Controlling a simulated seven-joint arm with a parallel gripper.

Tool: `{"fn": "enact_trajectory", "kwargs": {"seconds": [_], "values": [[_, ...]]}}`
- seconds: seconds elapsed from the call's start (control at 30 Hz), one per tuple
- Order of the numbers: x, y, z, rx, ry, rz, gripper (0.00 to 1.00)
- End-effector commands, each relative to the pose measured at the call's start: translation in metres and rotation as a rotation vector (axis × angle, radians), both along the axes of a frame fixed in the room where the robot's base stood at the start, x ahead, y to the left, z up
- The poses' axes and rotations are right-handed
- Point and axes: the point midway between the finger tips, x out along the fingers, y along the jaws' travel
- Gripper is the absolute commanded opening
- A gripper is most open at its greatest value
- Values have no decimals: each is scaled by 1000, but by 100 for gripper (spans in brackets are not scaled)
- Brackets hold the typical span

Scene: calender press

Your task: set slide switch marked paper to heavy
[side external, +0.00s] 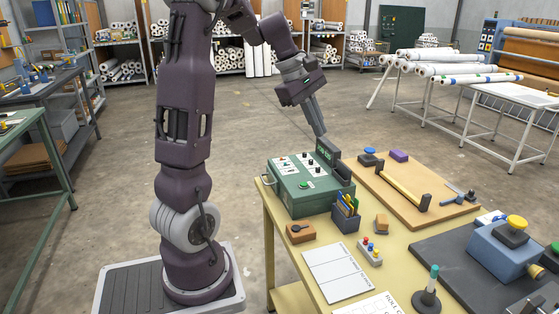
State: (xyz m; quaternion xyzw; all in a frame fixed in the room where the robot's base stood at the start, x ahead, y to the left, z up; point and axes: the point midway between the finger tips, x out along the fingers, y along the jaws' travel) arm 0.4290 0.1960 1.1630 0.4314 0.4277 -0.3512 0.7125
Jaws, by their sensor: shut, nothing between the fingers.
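A green control box (293,198) stands at the left end of the yellow table. Its top has white label plates (284,163) with small dark controls and a green round button (304,185). The lettering is too small to read, so I cannot tell which control is the paper switch or its setting. A dark green upright sign plate (327,153) rises at the back of the box. My gripper (323,133) is shut and empty, pointing down just above the sign plate in the picture. I cannot tell whether it touches the plate.
A pen cup (346,215) stands right of the box. A brown block (300,233) and a small block with coloured knobs (369,251) sit in front. A wooden board (420,211) with a yellow bar lies to the right, and a blue block machine (500,250) stands at the front right.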

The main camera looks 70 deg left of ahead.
Motion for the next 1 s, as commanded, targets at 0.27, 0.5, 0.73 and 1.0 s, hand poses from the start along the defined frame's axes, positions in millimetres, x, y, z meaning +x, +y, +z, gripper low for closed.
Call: {"fn": "enact_trajectory", "kwargs": {"seconds": [0.27, 0.5, 0.73, 1.0], "values": [[-48, 202, -89, -261, 80, 844, 0], [-89, 260, -128, -336, 95, 1121, 0], [-91, 262, -130, -340, 95, 1135, 0], [-84, 261, -147, -343, 98, 1130, 0]]}}
